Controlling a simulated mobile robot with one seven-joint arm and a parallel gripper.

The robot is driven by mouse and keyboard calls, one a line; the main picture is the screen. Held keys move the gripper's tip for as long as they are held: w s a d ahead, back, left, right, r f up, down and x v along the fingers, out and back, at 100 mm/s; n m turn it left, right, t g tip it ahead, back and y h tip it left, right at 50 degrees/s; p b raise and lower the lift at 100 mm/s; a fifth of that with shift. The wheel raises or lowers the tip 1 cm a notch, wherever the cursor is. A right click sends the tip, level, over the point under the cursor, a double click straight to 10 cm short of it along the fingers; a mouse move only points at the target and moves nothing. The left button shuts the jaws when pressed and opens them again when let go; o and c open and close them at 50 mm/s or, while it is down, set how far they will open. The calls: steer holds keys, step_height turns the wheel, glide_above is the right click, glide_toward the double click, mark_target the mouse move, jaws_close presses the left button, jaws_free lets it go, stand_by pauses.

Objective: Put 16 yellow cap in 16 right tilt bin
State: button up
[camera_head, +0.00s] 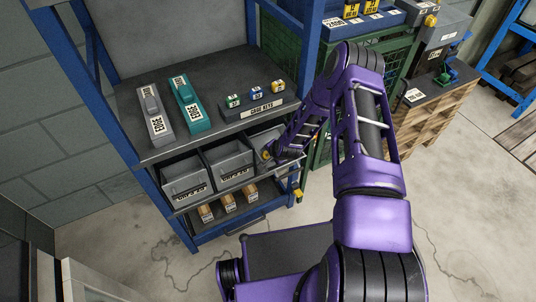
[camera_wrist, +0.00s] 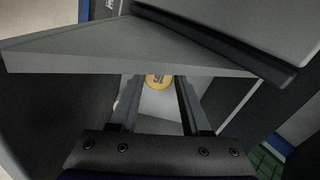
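The yellow cap (camera_wrist: 158,81), marked 16, shows in the wrist view beyond and between my fingertips, on a pale surface inside a grey bin. My gripper (camera_wrist: 158,92) is open, its fingers apart with a visible gap on each side of the cap. It reaches into the right tilt bin (camera_head: 257,137), below a grey panel that crosses the wrist view.
Two more grey tilt bins (camera_head: 185,182) (camera_head: 229,163) stand to the left. Above, a shelf (camera_head: 200,75) holds a cap rack (camera_head: 262,112) with small green, blue and yellow caps, beside a grey and a teal block. A blue post (camera_head: 303,60) stands close to my arm.

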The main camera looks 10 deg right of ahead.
steer(key=o, duration=0.4)
steer(key=p+v, duration=0.3)
steer(key=v, duration=1.4)
steer(key=shift+s+r, duration=0.1)
steer(key=shift+r, duration=0.1)
